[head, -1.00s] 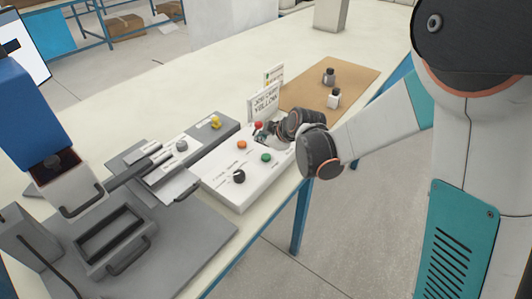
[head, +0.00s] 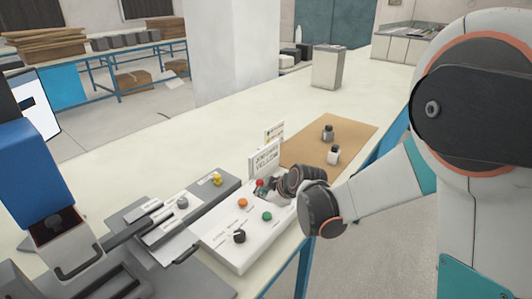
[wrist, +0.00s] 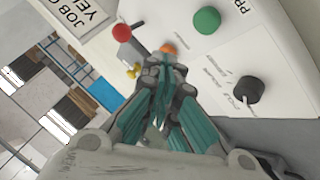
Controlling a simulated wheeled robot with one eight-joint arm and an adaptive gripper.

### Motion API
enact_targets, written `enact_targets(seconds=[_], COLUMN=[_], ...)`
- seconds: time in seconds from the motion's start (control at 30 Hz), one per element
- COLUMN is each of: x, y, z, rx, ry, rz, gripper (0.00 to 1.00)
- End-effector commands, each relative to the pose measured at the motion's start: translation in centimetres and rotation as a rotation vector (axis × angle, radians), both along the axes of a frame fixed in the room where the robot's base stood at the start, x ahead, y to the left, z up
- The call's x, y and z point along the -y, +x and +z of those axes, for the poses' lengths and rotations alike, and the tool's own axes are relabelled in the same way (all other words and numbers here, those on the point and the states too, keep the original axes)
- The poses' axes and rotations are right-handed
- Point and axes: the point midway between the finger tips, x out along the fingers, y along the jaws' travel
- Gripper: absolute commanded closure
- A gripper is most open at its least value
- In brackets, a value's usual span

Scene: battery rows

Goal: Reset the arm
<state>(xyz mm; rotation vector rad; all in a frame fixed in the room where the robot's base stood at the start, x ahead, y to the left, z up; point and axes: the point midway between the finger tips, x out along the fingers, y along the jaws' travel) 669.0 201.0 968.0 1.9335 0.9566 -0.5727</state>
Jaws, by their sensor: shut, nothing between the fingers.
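My gripper (head: 268,187) is over the far end of the white control box (head: 222,250), near the red button (head: 259,183). In the wrist view my gripper (wrist: 165,72) is shut and empty, with its fingertips together. There the red button (wrist: 121,32), green button (wrist: 207,19), orange button (wrist: 168,48) and black knob (wrist: 248,89) are all in sight. The fingertips appear near the orange button in that view, but I cannot tell any contact. My arm reaches in from the right.
A sign reading "yellow" (head: 265,160) stands behind the box. A grey fixture with a yellow knob (head: 216,179) and a blue-headed machine (head: 32,165) are at left.

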Motion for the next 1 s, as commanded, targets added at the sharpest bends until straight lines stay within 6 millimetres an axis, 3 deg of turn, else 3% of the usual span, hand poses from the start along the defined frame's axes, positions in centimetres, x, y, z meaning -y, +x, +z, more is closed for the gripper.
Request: enact_targets(seconds=[0.17, 0.37, 0.7, 1.0], x=[1.4, 4.9, 10.8, 15.4], y=[-1.2, -4.8, -12.8, -20.6], z=[1.8, 5.9, 10.8, 12.6], rx=[-0.028, -0.099, -0.208, -0.277], ry=[0.020, 0.080, 0.195, 0.306], rz=[-0.058, -0.219, -0.526, -0.804], gripper=[1.00, 1.00, 1.00, 1.00])
